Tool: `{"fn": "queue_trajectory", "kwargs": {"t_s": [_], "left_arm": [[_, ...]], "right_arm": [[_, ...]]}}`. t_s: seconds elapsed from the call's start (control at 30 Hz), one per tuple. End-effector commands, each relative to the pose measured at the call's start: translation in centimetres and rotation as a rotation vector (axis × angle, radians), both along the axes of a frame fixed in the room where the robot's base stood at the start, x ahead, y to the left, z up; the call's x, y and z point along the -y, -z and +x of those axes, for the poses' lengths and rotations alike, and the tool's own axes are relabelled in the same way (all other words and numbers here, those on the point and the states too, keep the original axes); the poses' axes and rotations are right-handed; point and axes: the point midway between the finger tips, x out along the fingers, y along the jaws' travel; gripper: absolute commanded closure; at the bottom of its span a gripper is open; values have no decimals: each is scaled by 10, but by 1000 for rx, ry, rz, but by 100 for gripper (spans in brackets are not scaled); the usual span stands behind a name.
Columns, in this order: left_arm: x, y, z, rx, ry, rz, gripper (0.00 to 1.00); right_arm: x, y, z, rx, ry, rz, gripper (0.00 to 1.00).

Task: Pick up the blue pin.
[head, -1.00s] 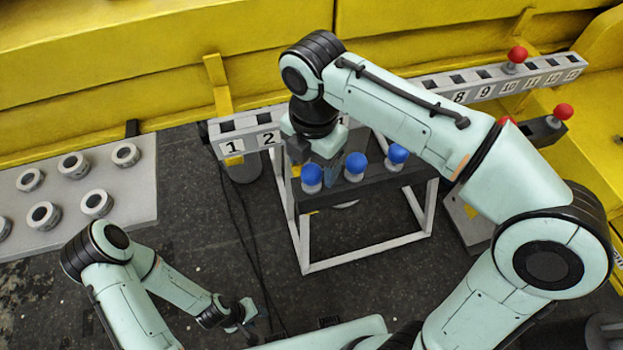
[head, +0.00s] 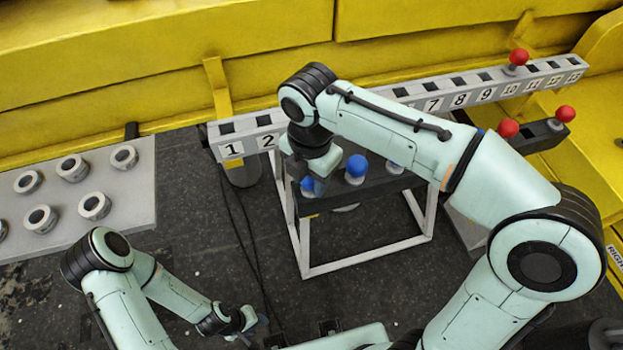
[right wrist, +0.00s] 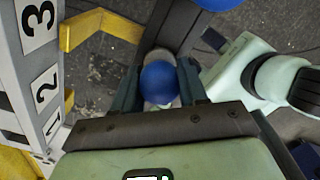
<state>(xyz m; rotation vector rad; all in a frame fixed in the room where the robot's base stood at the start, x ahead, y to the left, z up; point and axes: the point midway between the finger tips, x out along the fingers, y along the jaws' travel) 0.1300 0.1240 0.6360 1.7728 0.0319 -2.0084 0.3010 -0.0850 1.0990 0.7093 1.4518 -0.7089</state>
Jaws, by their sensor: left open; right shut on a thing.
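The leftmost blue pin (head: 308,187) is at the left end of the dark holder (head: 415,180) on a white frame. My right gripper (head: 314,186) is shut on it. In the right wrist view the round blue head (right wrist: 160,83) is between the two fingers of my right gripper (right wrist: 161,88), with a pale collar beside it. I cannot tell whether its lower end is still in the holder. My left gripper (head: 250,322) is open and empty at the lower left.
A numbered rail (head: 240,139) with square holes runs behind the holder, partly hidden by my right arm. A red pin (head: 518,57) stands in it. Two more red pins (head: 565,113) are at the right. A grey board with several white rings (head: 95,206) lies at the left.

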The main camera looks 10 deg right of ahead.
Motion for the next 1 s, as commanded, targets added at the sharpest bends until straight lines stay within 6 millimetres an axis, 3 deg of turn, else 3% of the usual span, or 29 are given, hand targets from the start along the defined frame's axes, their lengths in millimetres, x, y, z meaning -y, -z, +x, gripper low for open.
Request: {"fn": "queue_trajectory", "kwargs": {"t_s": [0.17, 0.37, 0.57, 1.0], "left_arm": [[0, -1, 1, 1, 0, 0, 57], [0, -8, 6, 7, 0, 0, 57], [0, -21, 17, 19, 0, 0, 57], [0, -59, 61, 70, 0, 0, 57]], "right_arm": [[0, -4, 0, 2, 0, 0, 97], [0, -25, 1, 6, 0, 2, 97], [0, -65, 2, 7, -1, 2, 97], [-1, -179, 2, 8, -2, 3, 97]]}}
